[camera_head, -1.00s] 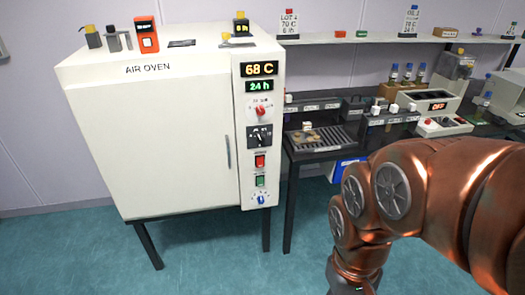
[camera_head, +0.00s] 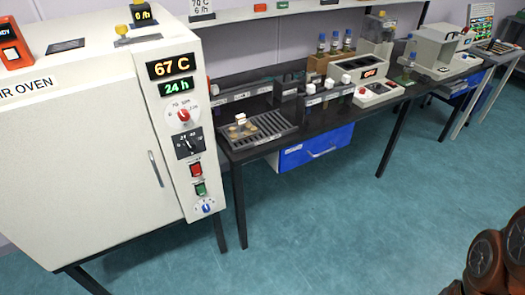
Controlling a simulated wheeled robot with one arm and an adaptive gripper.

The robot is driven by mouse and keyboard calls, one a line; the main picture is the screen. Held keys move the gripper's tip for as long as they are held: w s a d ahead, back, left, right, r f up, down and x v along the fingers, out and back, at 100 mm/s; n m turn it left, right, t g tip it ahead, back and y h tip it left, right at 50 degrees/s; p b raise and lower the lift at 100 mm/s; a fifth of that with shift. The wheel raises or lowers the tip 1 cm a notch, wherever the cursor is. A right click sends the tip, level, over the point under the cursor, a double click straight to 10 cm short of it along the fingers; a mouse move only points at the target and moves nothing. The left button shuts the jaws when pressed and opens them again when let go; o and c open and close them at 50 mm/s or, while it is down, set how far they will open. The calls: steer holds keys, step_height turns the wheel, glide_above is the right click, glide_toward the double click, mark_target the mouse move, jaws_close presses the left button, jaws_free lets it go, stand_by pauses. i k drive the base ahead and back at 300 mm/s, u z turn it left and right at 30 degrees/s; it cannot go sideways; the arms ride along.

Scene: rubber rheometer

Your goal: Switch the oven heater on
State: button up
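The white air oven (camera_head: 85,150) stands at the left with its door closed. Its control panel on the right side has a display (camera_head: 171,67) reading 67 C and a green display (camera_head: 176,87) reading 24 h. Below are a red knob (camera_head: 184,115), a black dial (camera_head: 189,144), a red rocker switch (camera_head: 196,170), a green rocker switch (camera_head: 201,188) and a blue-and-white knob (camera_head: 206,206). The switch labels are too small to read. My gripper is not in view; only part of my copper-coloured arm shows at the lower right, well away from the oven.
A black bench (camera_head: 330,130) runs right of the oven, holding a slotted tray (camera_head: 265,128), vials and instruments. A shelf (camera_head: 290,12) is above. The teal floor (camera_head: 350,235) in front is clear.

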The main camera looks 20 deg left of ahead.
mark_target(196, 171)
steer(key=z, duration=0.45)
steer(key=i, duration=1.45)
steer(key=u, duration=3.2)
steer(key=k, duration=0.5)
steer(key=z, duration=0.55)
steer(key=i, duration=0.6)
